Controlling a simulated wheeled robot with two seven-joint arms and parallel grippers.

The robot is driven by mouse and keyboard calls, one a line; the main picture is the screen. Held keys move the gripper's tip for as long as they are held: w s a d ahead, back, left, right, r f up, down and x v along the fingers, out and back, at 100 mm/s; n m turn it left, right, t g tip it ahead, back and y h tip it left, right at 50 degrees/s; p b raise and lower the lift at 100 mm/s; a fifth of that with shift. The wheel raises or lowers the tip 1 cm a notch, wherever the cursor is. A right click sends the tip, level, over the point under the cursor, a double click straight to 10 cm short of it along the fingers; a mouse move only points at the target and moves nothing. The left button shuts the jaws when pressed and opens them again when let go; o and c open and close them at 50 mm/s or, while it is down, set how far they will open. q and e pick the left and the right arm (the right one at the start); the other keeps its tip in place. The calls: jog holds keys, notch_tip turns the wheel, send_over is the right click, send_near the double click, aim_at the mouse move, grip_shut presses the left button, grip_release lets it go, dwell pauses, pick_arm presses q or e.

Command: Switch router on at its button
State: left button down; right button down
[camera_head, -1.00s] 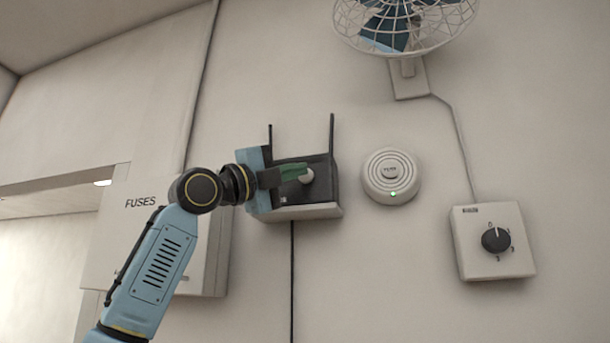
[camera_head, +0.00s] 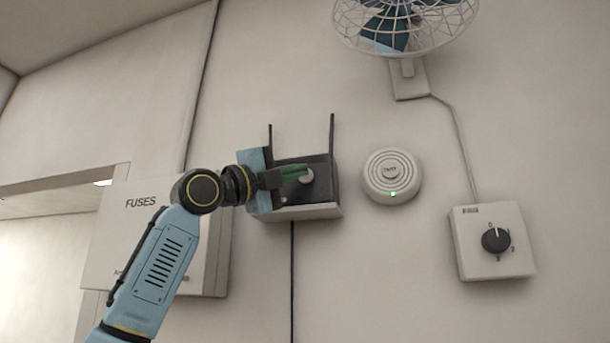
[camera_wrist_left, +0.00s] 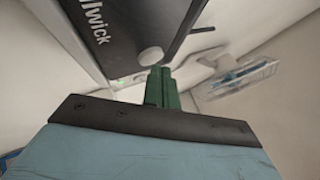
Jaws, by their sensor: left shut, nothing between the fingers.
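The router (camera_head: 322,190) is a dark box with two upright antennas and a pale lower edge, fixed to the wall. Its round pale button (camera_head: 308,175) is on the front face. My left gripper (camera_head: 295,172) is shut and empty, its green fingertips right at the button's left side. In the left wrist view the button (camera_wrist_left: 151,56) shows just beyond the green fingertips (camera_wrist_left: 160,74), on the router's dark face (camera_wrist_left: 120,25) with part of its lettering. I cannot tell whether the tips touch it. My wrist hides the router's left part. My right gripper is not in view.
A round white alarm (camera_head: 391,176) with a green light is on the wall to the right. A dial box (camera_head: 494,262) hangs lower right, a caged fan (camera_head: 405,25) above. A fuse box (camera_head: 150,240) is behind my left arm. A dark cable (camera_head: 292,270) runs down from the router.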

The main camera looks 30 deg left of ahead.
pick_arm(q)
jog(key=shift+w, duration=0.25)
dwell(0.4)
jog(key=shift+s, duration=0.45)
jog(key=s+d+b, duration=0.1)
jog(key=s, duration=0.5)
jog(key=shift+d, duration=0.25)
jog(key=shift+w, duration=0.1)
dwell(1.3)
